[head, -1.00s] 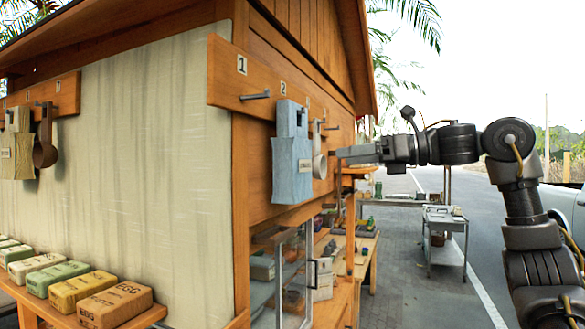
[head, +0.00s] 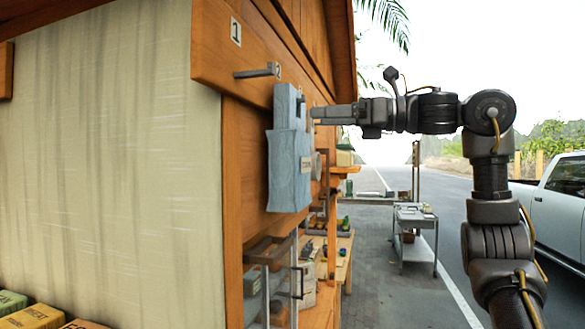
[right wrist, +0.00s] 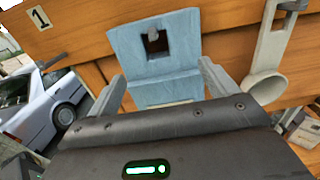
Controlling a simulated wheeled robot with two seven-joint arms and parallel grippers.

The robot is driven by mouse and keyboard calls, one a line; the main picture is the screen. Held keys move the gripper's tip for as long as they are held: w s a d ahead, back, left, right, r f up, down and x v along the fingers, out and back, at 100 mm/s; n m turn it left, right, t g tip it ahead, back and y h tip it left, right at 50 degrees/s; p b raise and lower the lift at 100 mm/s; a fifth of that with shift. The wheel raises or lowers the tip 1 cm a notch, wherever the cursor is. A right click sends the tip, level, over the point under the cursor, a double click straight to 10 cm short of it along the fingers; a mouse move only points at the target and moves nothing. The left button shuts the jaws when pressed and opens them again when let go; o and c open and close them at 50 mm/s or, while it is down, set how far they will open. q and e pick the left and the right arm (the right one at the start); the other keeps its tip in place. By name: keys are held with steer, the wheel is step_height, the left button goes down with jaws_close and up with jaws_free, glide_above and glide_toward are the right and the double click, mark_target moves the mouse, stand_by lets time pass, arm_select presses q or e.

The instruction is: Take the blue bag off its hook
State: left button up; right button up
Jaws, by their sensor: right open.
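The blue bag (head: 289,168) hangs on the wooden hook rail at the hut's corner. In the right wrist view the bag (right wrist: 187,52) has a square hole in its top, and the hook (right wrist: 153,35) shows through it. My right gripper (head: 312,116) is open beside the bag's upper part. In the right wrist view its two fingers (right wrist: 161,86) stand on either side of the bag, just below the hole. Whether they touch it I cannot tell. My left gripper is not in view.
An empty hook (head: 257,72) sticks out below label 1. A pale ladle (right wrist: 266,82) hangs right of the bag in the wrist view. The hut wall (head: 110,170) is close on the left. A grey cart (head: 414,224) stands farther off on the open pavement.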

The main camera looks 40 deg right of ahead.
mark_target(299, 119)
steer(key=x, duration=0.3)
steer(key=shift+w+d+f, duration=0.15)
steer(key=p+x, duration=0.1)
steer(key=x, duration=0.4)
steer(key=shift+a+f+p, duration=0.1)
steer(key=shift+a+p, duration=0.2)
steer(key=shift+p, duration=0.05)
steer(key=shift+s+d, duration=0.1)
steer(key=shift+s, duration=0.1)
steer(key=shift+d, duration=0.1)
steer(key=shift+c, duration=0.8)
steer(key=c, duration=0.9)
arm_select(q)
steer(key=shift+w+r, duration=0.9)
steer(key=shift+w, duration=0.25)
